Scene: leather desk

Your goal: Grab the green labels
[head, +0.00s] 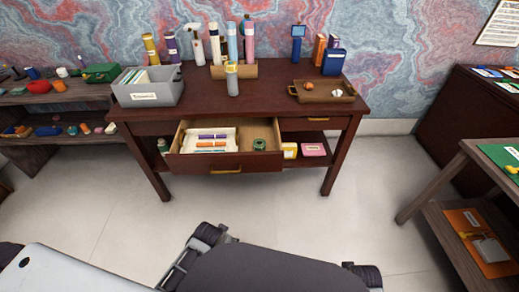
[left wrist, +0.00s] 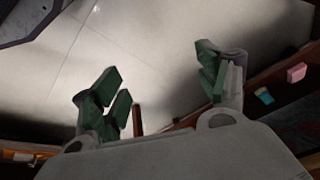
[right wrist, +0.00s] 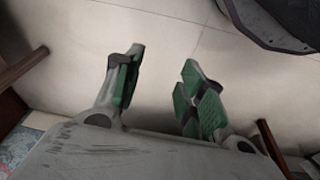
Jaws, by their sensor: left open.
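A small green roll (head: 260,144), which looks like the green labels, lies in the right part of the open desk drawer (head: 222,162). Its details are too small to read. My left gripper (left wrist: 160,78) shows in the left wrist view with its green-padded fingers wide apart and nothing between them. My right gripper (right wrist: 160,75) shows in the right wrist view, also with fingers apart and empty. Both are over pale floor, away from the drawer. The green roll shows in neither wrist view.
A white tray (head: 207,147) with coloured items fills the drawer's left side. On the desk (head: 269,98) stand a grey bin (head: 150,98), several bottles and a brown tray (head: 322,97). Shelves stand at left and right. The floor (head: 300,222) in front is clear.

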